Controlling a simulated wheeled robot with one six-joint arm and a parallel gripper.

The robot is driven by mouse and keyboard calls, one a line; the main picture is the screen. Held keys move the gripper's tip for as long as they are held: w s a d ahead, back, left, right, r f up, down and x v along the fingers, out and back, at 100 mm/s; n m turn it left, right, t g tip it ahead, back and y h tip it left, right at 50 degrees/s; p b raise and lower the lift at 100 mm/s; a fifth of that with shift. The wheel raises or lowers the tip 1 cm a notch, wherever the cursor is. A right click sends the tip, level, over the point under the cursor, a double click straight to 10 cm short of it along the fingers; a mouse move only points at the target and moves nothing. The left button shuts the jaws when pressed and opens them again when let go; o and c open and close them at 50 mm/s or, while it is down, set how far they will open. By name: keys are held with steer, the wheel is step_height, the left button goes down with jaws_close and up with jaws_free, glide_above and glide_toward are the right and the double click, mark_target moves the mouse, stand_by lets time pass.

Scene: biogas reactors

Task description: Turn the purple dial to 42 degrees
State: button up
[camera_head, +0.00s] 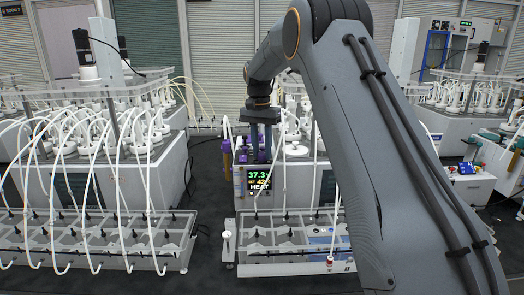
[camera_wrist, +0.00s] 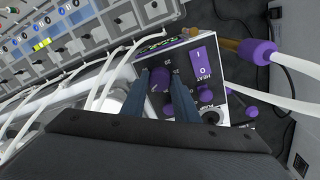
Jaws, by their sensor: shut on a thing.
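The purple dial (camera_wrist: 159,82) is on the panel of a control box, with small scale numbers beside it. My gripper (camera_wrist: 167,88) is shut on it, with one dark finger on each side in the wrist view. In the head view my gripper (camera_head: 261,150) points down onto the top of the box, and its fingers hide the dial there. The box's display (camera_head: 260,181) reads 37.3, with a smaller set line that looks like 42, and HEAT below. The dial's pointer cannot be made out.
Near the dial are a purple HEAT rocker switch (camera_wrist: 202,63) and another purple knob (camera_wrist: 206,95). A purple-capped fitting (camera_wrist: 258,51) stands close beside the box. White tubes (camera_head: 150,165) arch over racks at left. My arm covers the right side of the head view.

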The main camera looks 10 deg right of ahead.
mark_target(261, 153)
steer(key=shift+r, duration=0.1)
steer(key=o, duration=1.1)
steer(key=shift+c, duration=0.2)
steer(key=shift+w+a+r+b, duration=0.1)
steer(key=shift+r+b, duration=0.6)
steer(key=shift+r, duration=1.25)
steer(key=shift+w+a+r+b, duration=0.1)
steer(key=shift+r+b, duration=0.55)
steer(key=shift+r, duration=1.3)
steer(key=shift+s, duration=0.1)
